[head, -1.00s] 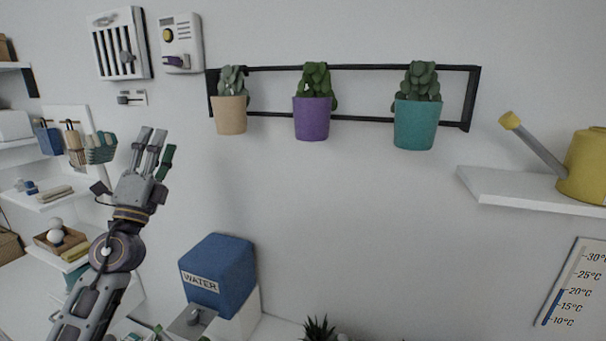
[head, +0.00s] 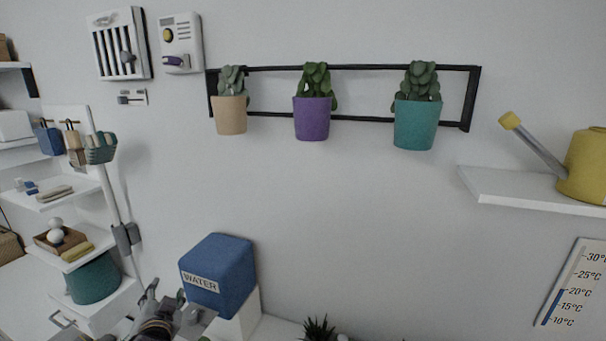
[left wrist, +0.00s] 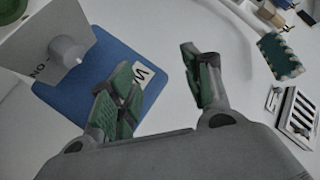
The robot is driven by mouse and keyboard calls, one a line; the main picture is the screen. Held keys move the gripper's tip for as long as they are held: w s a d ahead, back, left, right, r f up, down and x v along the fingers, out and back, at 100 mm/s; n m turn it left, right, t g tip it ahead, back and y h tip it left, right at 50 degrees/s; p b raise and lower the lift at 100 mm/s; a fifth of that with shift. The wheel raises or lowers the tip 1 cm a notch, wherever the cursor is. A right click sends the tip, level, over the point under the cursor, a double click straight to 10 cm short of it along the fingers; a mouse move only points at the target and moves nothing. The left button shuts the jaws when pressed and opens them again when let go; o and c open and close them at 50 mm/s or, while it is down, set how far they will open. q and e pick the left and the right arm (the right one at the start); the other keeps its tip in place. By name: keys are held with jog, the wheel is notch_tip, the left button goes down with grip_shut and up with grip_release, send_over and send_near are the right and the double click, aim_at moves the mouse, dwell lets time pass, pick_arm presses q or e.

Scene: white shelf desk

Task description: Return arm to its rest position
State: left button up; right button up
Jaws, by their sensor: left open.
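My left gripper (head: 165,300) is low in the head view, at the bottom left, in front of the blue water box (head: 217,274). In the left wrist view its green-padded fingers (left wrist: 165,90) are spread apart with nothing between them. The water box also shows in the left wrist view (left wrist: 62,92), behind the left-hand fingers, with its label partly hidden by them. I cannot tell whether the fingers touch the box. My right gripper is in neither view.
A black wall rack (head: 350,68) holds a beige pot (head: 230,115), a purple pot (head: 312,118) and a teal pot (head: 416,125). A yellow watering can (head: 585,165) stands on a white shelf (head: 500,184) at right. White shelves (head: 62,198) with small items stand at left. The middle wall is clear.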

pick_arm(q)
jog(key=s+d+f+g+h, duration=0.2)
jog(key=s+d+f+g, duration=0.15)
jog(key=s+f, duration=0.3)
jog(key=s+d+f+n+g+h, duration=0.1)
jog(key=s+d+f+g+h, duration=0.15)
jog(key=s+d+f, duration=0.45)
jog(key=s+d+f+g+h, duration=0.2)
jog(key=s+f+g, duration=0.25)
jog(key=s, duration=0.35)
notch_tip(320, 180, down, 34)
jog(key=s, duration=0.3)
jog(key=s+a+f+g, duration=0.1)
jog(key=s+a+f, duration=0.1)
jog(key=s+f, duration=0.8)
jog(key=s+a+f+g+b, duration=0.1)
jog(key=s+a+f, duration=0.1)
jog(key=s+f, duration=0.9)
jog(key=shift+s, duration=0.5)
jog(key=shift+a, duration=0.1)
